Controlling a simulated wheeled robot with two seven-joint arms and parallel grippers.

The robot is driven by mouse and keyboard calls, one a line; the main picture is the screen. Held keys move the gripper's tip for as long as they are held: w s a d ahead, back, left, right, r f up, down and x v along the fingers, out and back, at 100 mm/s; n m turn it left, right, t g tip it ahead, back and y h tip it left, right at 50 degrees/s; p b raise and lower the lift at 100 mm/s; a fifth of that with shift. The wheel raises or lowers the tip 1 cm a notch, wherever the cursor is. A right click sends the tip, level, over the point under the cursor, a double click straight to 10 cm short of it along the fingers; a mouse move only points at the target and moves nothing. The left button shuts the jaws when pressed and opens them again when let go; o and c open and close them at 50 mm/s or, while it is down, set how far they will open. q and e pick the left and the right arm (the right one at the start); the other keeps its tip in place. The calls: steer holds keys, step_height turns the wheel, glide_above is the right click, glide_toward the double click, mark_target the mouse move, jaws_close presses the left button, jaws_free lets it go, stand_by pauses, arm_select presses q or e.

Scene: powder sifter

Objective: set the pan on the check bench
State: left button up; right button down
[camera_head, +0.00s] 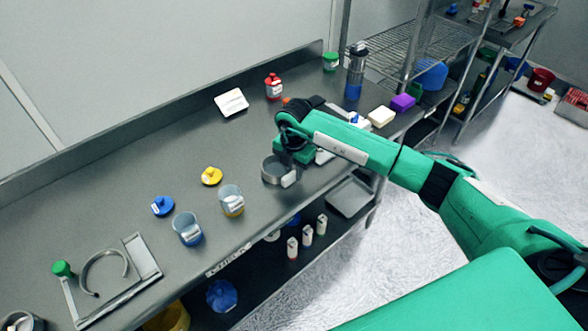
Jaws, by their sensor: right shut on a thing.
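A round grey metal pan (273,170) with a small pale label on its side is at the middle of the dark steel bench (150,150). My right gripper (289,162) is at the pan's right rim and is shut on it; its fingertips are mostly hidden by the wrist. I cannot tell whether the pan touches the bench top or is just above it. A label on the bench's front edge (228,260) seems to read "CHECK". My left gripper does not show.
Two beakers (187,229) (232,201) stand left of the pan, near blue (163,206) and yellow (211,176) lids. A ring on a frame (105,272) is at the left. Bench top between these is clear.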

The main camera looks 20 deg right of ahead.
steer(key=c, duration=1.2)
jaws_free()
steer(key=shift+f, duration=0.1)
steer(key=shift+r, duration=0.5)
step_height(320, 180, up, 11)
steer(key=b, duration=0.3)
steer(key=shift+r, duration=0.2)
